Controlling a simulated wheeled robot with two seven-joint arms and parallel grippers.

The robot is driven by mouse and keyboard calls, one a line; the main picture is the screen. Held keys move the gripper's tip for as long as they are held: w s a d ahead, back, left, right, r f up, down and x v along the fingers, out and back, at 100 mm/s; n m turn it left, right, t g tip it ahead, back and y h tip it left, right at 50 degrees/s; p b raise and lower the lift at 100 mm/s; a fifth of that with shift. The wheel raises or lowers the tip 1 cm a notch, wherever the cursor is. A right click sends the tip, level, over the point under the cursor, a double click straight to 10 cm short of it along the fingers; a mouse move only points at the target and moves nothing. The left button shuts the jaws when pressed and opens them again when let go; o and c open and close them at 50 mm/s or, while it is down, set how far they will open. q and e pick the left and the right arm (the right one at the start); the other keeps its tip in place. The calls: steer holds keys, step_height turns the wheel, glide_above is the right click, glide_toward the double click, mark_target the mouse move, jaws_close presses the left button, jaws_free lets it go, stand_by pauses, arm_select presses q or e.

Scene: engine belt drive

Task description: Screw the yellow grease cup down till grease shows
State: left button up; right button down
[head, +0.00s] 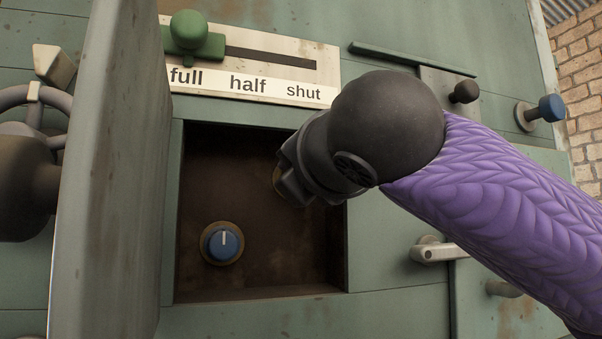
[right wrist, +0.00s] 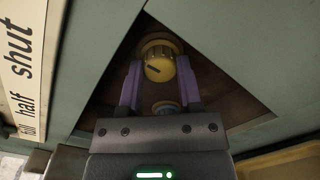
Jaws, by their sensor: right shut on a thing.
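The yellow grease cup (right wrist: 160,70) sits on the back wall of a recess in the green machine. In the right wrist view it has a dark line on its face and a wider brownish ring behind it. My right gripper (right wrist: 159,88) is shut on it, with one purple finger on each side. In the head view my right gripper (head: 287,178) reaches into the upper right of the recess and hides nearly all of the cup. I can make out no grease. My left gripper is not in view.
A blue cup (head: 226,245) with a white mark is low in the recess (head: 262,296). An open grey door (head: 112,170) stands at its left. Above are a green slider knob (head: 189,30) and a full-half-shut label (head: 248,84). A pale handle (head: 437,252) is at right.

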steer(key=shift+m, duration=0.3)
steer(key=shift+a+f+m+g+y+b, duration=0.2)
steer(key=shift+m+b, duration=0.75)
steer(key=shift+m, duration=4.7)
steer(key=shift+d+r+m+y+b, duration=0.2)
steer(key=shift+m+b, duration=0.7)
steer(key=shift+m, duration=4.8)
steer(key=shift+a+f+m+g+y+b, duration=0.2)
steer(key=shift+m+b, duration=0.75)
steer(key=shift+m, duration=4.7)
steer(key=shift+d, duration=0.1)
steer(key=shift+m, duration=0.3)
steer(key=shift+c, duration=1.4)
jaws_free()
steer(key=shift+s+d, duration=0.1)
